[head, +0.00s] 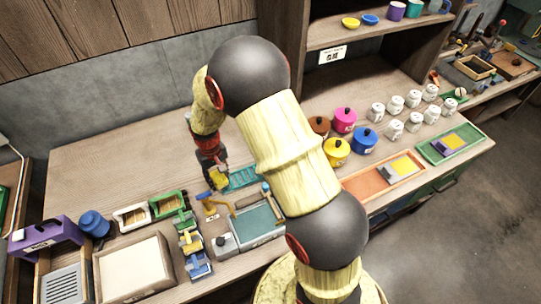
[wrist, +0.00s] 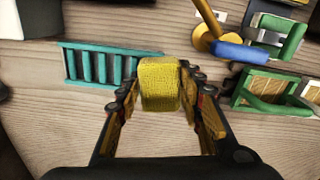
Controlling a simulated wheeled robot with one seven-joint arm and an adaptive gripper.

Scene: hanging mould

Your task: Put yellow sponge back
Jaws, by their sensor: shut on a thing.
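The yellow sponge (wrist: 160,85) is held between the two fingers of my gripper (wrist: 161,92) in the wrist view. The fingers press on its left and right sides. In the head view my gripper (head: 214,174) points down over the workbench, and a small part of the sponge (head: 219,182) shows at its tips. A teal slotted rack (head: 243,178) lies on the bench just right of the gripper. In the wrist view the rack (wrist: 100,65) is left of the sponge. I cannot tell how high the sponge is above the bench.
A brass tap-like piece (head: 217,205) and a basin (head: 258,222) are near the gripper. Green-framed trays (head: 168,204) stand to the left. Coloured lidded pots (head: 344,119) and white jars (head: 393,130) stand right of my arm. The bench behind the gripper (head: 115,155) is clear.

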